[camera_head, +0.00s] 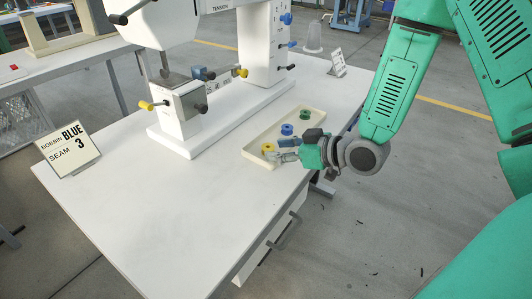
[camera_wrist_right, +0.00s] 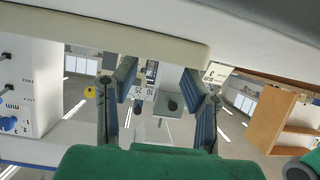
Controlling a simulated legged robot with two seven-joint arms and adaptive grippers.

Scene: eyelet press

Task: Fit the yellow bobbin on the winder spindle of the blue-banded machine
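The yellow bobbin (camera_head: 267,148) is in the near left part of a cream tray (camera_head: 258,160) on the white table. My right gripper (camera_head: 283,156) is low over the tray's near end, just right of the yellow bobbin. In the right wrist view, the gripper (camera_wrist_right: 160,98) has its two fingers spread with nothing held between them. The white machine (camera_head: 262,45) stands behind and left of the tray, with yellow, blue and black knobs. I cannot tell which part is the winder spindle, and no blue band is clear. My left gripper is not in view.
A blue bobbin (camera_head: 287,129) and a green bobbin (camera_head: 305,115) are farther back in the tray. A sign reading BOBBIN BLUE SEAM 3 (camera_head: 68,145) stands at the table's left edge. A smaller sign (camera_head: 338,62) stands at the back. The table's front is clear.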

